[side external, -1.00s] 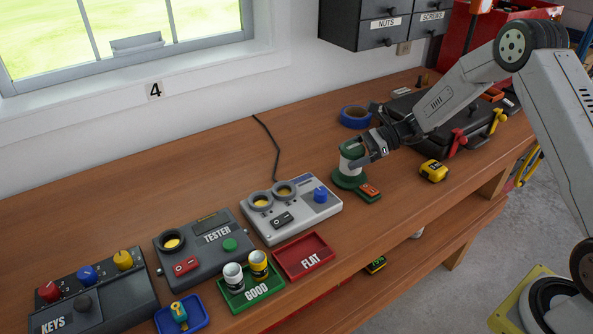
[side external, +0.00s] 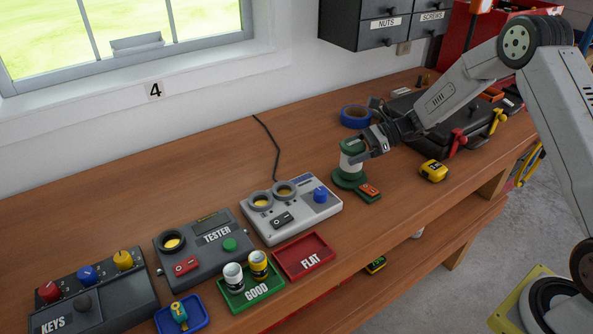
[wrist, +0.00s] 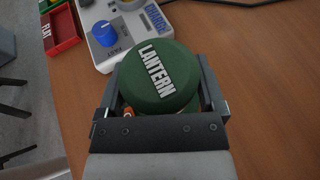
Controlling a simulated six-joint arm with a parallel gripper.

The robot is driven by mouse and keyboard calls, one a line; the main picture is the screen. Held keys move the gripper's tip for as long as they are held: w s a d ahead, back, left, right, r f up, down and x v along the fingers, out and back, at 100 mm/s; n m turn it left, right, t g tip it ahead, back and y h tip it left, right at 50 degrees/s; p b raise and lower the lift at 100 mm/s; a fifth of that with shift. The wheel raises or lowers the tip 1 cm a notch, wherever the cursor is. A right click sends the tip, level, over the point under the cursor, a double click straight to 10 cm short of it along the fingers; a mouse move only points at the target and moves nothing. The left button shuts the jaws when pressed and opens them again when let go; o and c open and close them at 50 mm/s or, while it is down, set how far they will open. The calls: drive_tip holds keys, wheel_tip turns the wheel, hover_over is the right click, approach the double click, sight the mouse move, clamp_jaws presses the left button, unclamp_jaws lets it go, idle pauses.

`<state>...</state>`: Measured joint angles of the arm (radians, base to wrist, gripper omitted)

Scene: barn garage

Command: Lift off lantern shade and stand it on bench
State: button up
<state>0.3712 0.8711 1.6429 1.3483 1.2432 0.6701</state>
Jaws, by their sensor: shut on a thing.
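The lantern stands on the bench (side external: 310,185), with a green top (side external: 352,146), a pale band (side external: 348,163) below it and a wide green base (side external: 345,182). In the wrist view its round green shade top (wrist: 160,80), lettered LANTERN, fills the space between my jaws. My gripper (side external: 367,148) is shut on the shade from the right, and it also shows in the wrist view (wrist: 162,88) with one finger along each side. The lower part of the lantern is mostly hidden in the wrist view. I cannot tell whether the shade is clear of the body.
A yellow tape measure (side external: 433,171) is to the right, blue tape (side external: 356,116) behind. A grey device (side external: 291,211) and red FLAT tray (side external: 303,256) are left.

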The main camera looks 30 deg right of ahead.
wheel_tip(320, 180, up, 9)
drive_tip(key=shift+r, duration=0.1)
idle(0.4)
idle(0.5)
drive_tip(key=shift+s+a+f, duration=0.25)
drive_tip(key=shift+s+a, duration=0.25)
drive_tip(key=shift+s, duration=0.1)
drive_tip(key=s+a+f, duration=0.2)
drive_tip(key=s+a, duration=0.5)
drive_tip(key=s, duration=0.5)
drive_tip(key=shift+s+a+f, duration=0.15)
drive_tip(key=shift+a+f, duration=0.1)
drive_tip(key=shift+f, duration=0.15)
drive_tip(key=shift+f, duration=2.25)
drive_tip(key=shift+f, duration=1.75)
drive_tip(key=shift+f, duration=0.1)
